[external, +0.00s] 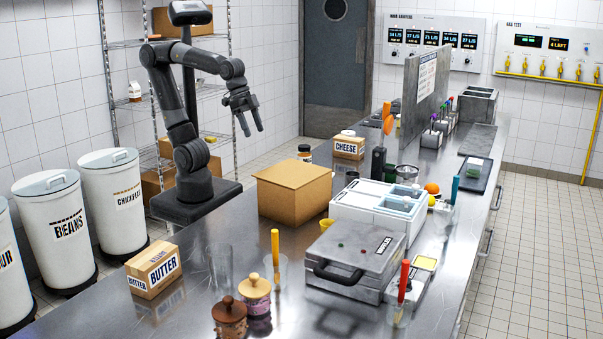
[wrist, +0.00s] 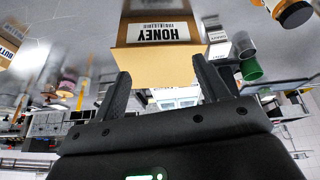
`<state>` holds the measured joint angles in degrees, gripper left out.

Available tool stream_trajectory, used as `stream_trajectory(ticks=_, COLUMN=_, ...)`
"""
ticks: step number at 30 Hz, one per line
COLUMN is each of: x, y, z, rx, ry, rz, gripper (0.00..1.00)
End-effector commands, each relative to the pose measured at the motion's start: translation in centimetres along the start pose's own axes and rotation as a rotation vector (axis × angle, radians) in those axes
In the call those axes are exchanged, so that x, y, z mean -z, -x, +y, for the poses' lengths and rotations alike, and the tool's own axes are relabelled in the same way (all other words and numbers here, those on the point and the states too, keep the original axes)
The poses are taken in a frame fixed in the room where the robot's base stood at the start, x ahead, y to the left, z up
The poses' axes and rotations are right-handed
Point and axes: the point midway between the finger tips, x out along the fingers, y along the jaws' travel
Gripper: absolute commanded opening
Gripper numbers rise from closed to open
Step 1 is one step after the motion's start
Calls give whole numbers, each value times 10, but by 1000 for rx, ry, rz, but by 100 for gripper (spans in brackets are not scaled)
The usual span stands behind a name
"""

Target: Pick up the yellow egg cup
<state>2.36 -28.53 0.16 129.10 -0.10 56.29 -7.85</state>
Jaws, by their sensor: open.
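A small yellow cup (external: 326,226), which looks like the egg cup, stands on the steel counter. It is by the near right corner of a large cardboard box (external: 284,205), beside the white container. I cannot make it out in the wrist view. My gripper (external: 253,131) is open and empty, high above the counter and behind the box, well apart from the yellow cup. In the wrist view its two fingers (wrist: 160,84) are spread, with the box labelled HONEY (wrist: 160,60) beyond them.
A white container (external: 372,216) and a grey press (external: 350,262) stand right of and in front of the yellow cup. The butter box (external: 153,270), lidded jars (external: 255,294) and clear glasses (external: 221,268) are nearer. A green cup (wrist: 251,70) shows in the wrist view.

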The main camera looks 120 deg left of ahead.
Motion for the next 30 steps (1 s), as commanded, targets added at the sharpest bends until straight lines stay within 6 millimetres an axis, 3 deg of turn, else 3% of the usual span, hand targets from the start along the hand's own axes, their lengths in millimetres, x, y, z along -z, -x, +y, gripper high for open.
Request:
stream_trajectory(ticks=3, x=40, y=-5, z=12, rx=0, ry=44, rz=-45, gripper=68)
stream_trajectory(ticks=14, x=145, y=-46, z=54, rx=18, ry=180, rz=-163, gripper=68)
stream_trajectory(ticks=21, x=202, y=-95, z=87, rx=47, ry=267, rz=-239, gripper=68)
stream_trajectory(ticks=30, x=252, y=-176, z=132, rx=101, ry=372, rz=-326, gripper=68)
